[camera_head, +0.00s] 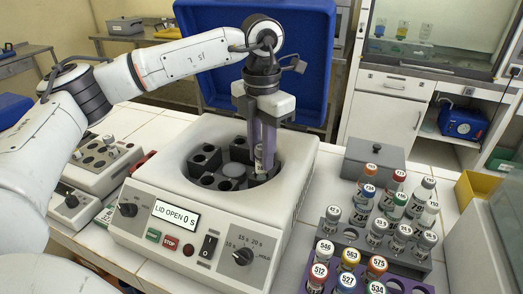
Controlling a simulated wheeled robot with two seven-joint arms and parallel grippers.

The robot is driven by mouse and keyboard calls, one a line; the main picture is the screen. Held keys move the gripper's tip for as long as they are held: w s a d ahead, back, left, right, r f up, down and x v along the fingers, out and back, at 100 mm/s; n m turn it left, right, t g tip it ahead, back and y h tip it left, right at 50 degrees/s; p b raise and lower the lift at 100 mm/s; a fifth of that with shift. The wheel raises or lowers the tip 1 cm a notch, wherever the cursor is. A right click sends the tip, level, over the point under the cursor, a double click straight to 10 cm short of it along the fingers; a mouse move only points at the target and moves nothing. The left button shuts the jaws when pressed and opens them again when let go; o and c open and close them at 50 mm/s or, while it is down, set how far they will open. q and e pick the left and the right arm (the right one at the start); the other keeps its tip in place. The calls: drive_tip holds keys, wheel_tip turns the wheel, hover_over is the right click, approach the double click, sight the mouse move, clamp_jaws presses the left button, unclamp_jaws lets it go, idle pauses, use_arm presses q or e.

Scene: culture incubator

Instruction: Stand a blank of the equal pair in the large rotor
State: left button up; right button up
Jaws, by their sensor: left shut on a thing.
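The large rotor (231,171) sits in the open bowl of a white centrifuge (201,222), whose display reads "LID OPEN 0 S". Dark square buckets with round holes ring its hub; those visible beside the gripper look empty. My left gripper (262,150) points down into the right side of the bowl. It is shut on a small upright vial with a pale label (258,161), at a bucket on the right of the rotor. The fingers hide most of the vial, and I cannot tell whether its base rests in the bucket. My right gripper is out of view.
The raised blue lid (315,60) is behind my arm. A grey box (374,158) sits behind the rack, and a smaller instrument (100,160) at left.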

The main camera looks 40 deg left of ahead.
use_arm(q)
drive_tip(key=shift+f+b, duration=0.9)
drive_tip(key=shift+f, duration=0.65)
drive_tip(key=o, duration=1.4)
drive_tip(key=shift+o, duration=0.2)
drive_tip(key=shift+r, duration=0.1)
wheel_tip(320, 180, up, 8)
drive_tip(key=p, duration=0.5)
drive_tip(key=shift+f+p, duration=0.25)
drive_tip(key=shift+p, duration=0.15)
drive_tip(key=shift+f, duration=0.1)
